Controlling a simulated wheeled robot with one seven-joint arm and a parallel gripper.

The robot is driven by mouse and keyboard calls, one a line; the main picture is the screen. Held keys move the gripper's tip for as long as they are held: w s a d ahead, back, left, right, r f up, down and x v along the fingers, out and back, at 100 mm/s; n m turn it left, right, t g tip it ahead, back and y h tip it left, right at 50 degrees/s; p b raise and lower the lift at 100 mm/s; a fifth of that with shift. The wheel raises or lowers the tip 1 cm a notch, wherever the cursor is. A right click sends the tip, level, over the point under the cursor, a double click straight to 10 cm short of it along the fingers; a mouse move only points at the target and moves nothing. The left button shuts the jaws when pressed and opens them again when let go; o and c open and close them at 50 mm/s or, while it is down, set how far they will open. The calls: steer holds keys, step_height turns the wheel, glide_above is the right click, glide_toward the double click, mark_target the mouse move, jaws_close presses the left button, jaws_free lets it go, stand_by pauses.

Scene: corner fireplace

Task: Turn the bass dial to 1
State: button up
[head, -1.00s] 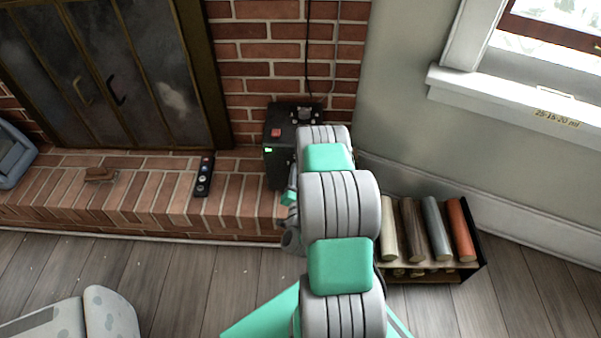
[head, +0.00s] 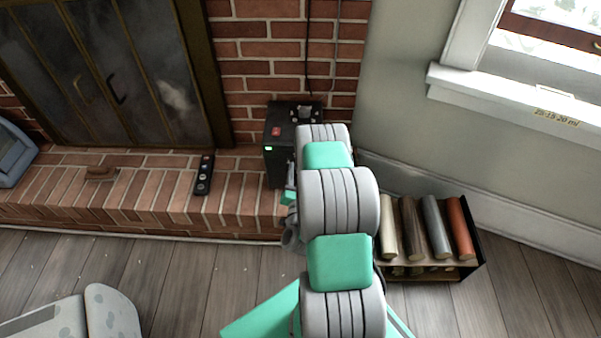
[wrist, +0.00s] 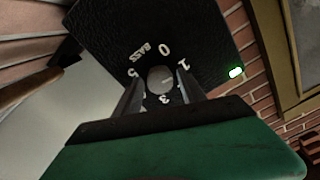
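The bass dial (wrist: 160,80) is a small round grey knob on a black textured panel of the speaker box (wrist: 115,25). White marks around it include 0, 1, 3 and 5, with the word BASS at its upper left. A faint mark on the knob is too small to read surely. My gripper (wrist: 160,84) has one finger on each side of the dial, with narrow gaps seeming to show beside the knob. In the head view the black speaker box (head: 279,158) stands on the brick hearth, and my arm hides the dial and gripper.
A black remote (head: 204,175) and a small brown object (head: 101,173) lie on the hearth (head: 150,200). A log rack (head: 470,268) stands right of my arm. The window sill (head: 500,100) is at the upper right.

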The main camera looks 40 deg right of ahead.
steer(key=shift+o, duration=1)
steer(key=p+v, duration=0.1)
steer(key=v, duration=0.7)
steer(key=shift+p, duration=0.35)
